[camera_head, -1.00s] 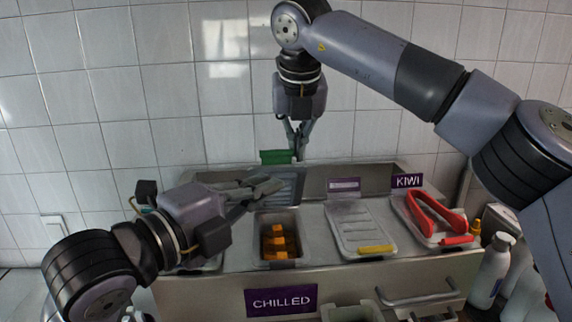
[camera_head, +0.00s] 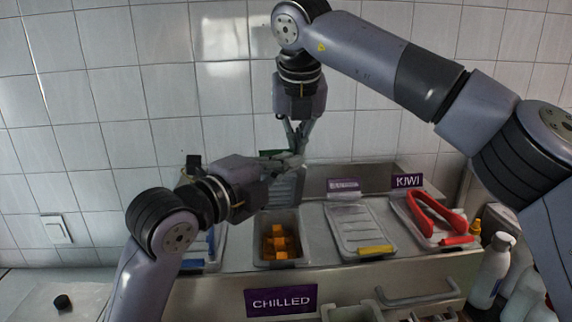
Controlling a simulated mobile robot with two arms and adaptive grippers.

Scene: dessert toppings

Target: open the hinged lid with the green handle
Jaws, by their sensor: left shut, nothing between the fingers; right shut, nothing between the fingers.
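The lid with the green handle (camera_head: 266,153) stands raised at the back of its bin. Its grey panel (camera_head: 287,186) shows below the grippers, and the handle is mostly hidden behind them. The open bin (camera_head: 261,222) below holds orange cubes (camera_head: 280,242). My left gripper (camera_head: 298,161) is shut and empty, pointing right in front of the raised lid near its handle. My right gripper (camera_head: 298,147) is shut and empty, pointing down beside the handle. The two grippers overlap in the picture; I cannot tell whether they touch each other or the lid.
A closed lid with a yellow handle (camera_head: 375,250) lies to the right. Red tongs (camera_head: 436,214) lie on the lid with the red handle (camera_head: 457,240). A blue-handled lid (camera_head: 191,264) is at left, partly behind my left arm. Bottles (camera_head: 492,268) stand at far right.

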